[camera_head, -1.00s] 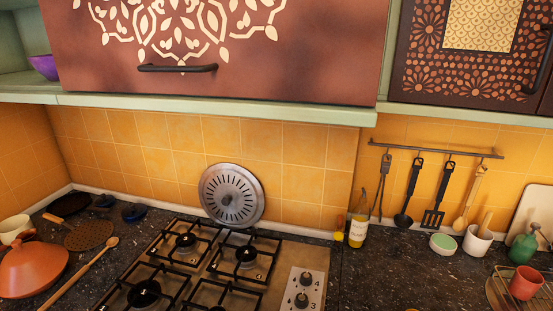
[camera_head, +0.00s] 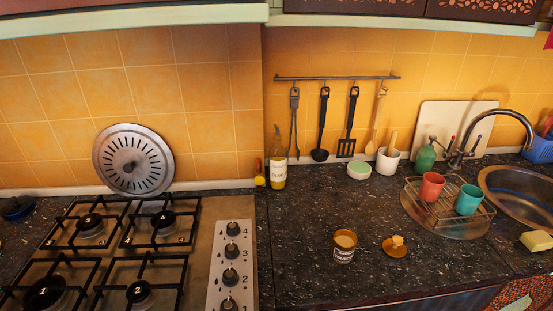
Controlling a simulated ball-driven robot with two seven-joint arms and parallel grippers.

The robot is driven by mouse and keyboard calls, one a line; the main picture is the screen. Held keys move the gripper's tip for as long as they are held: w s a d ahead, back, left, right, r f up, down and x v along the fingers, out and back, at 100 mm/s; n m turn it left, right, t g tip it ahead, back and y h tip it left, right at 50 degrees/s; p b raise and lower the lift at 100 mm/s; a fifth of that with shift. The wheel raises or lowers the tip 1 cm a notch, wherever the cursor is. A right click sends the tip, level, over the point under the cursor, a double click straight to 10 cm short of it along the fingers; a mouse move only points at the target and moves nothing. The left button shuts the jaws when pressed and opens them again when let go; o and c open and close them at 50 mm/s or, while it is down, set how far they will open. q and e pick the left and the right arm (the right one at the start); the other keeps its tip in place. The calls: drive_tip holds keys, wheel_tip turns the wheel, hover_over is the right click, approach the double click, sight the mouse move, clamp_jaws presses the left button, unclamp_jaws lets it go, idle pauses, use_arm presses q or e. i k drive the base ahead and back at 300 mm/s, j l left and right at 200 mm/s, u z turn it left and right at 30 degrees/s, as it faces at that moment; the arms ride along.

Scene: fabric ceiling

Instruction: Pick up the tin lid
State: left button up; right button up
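A small golden-brown lid (camera_head: 393,252) lies on the dark speckled counter, right of the middle, with a small pale yellow piece on top of it. A small amber tin or jar (camera_head: 344,252) with a dark label stands just left of it, apart from it. I cannot tell what is inside from the pale top. Neither of my grippers shows in the view.
A gas hob (camera_head: 185,266) fills the left, with a slotted metal disc (camera_head: 133,163) leaning on the tiles behind. A bottle (camera_head: 278,172) stands at the back. A wire rack (camera_head: 416,209) with two cups and a sink (camera_head: 520,192) are right. Counter (camera_head: 300,285) in front is clear.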

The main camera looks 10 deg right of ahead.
sight(395, 247)
drive_tip(key=z, duration=1.25)
